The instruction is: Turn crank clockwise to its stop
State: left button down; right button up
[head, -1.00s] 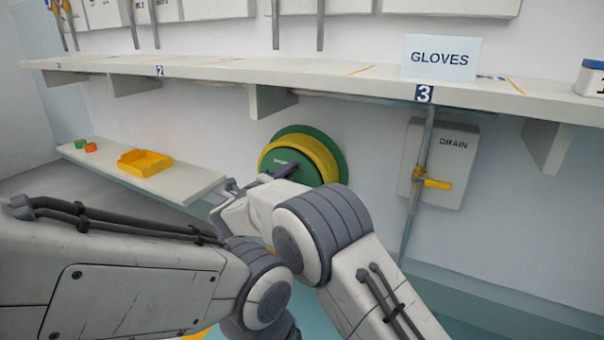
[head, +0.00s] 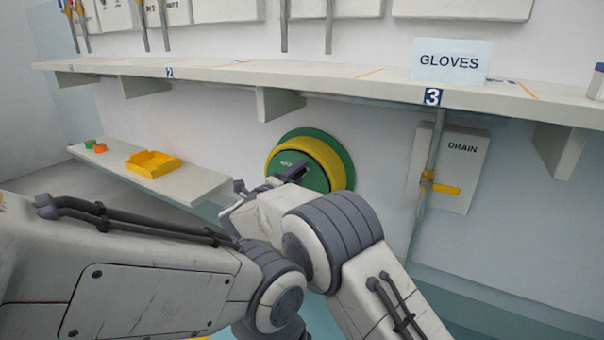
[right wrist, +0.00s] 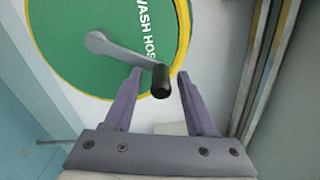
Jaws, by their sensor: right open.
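The wash hose reel is a green disc with a yellow rim on the wall; it shows in the head view (head: 312,160) and in the right wrist view (right wrist: 80,60). Its grey crank arm (right wrist: 120,52) runs from the hub to a black handle (right wrist: 161,82), lower right of the hub in the wrist view. My right gripper (right wrist: 158,78) is open, with one finger on each side of the handle. I cannot tell whether a finger touches it. In the head view my right gripper (head: 265,188) partly covers the disc and hides the crank. My left gripper is not in view.
A shelf (head: 350,85) runs above the reel, with a GLOVES sign (head: 450,62) on it. A drain panel (head: 462,165) with a yellow valve lever (head: 446,189) is to the right. A low ledge (head: 205,186) at left holds a yellow tray (head: 152,164).

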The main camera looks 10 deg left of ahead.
notch_tip(320, 180, up, 5)
jog(key=p, duration=0.4)
jog(key=shift+w+r, duration=0.1)
jog(key=shift+r, duration=0.05)
jog(key=s+d+r+p, duration=0.2)
jog(key=d, duration=0.3)
jog(key=s+d+r+p, duration=0.2)
jog(key=s+d+r, duration=0.1)
jog(key=d, duration=0.2)
jog(key=shift+d+r, duration=0.35)
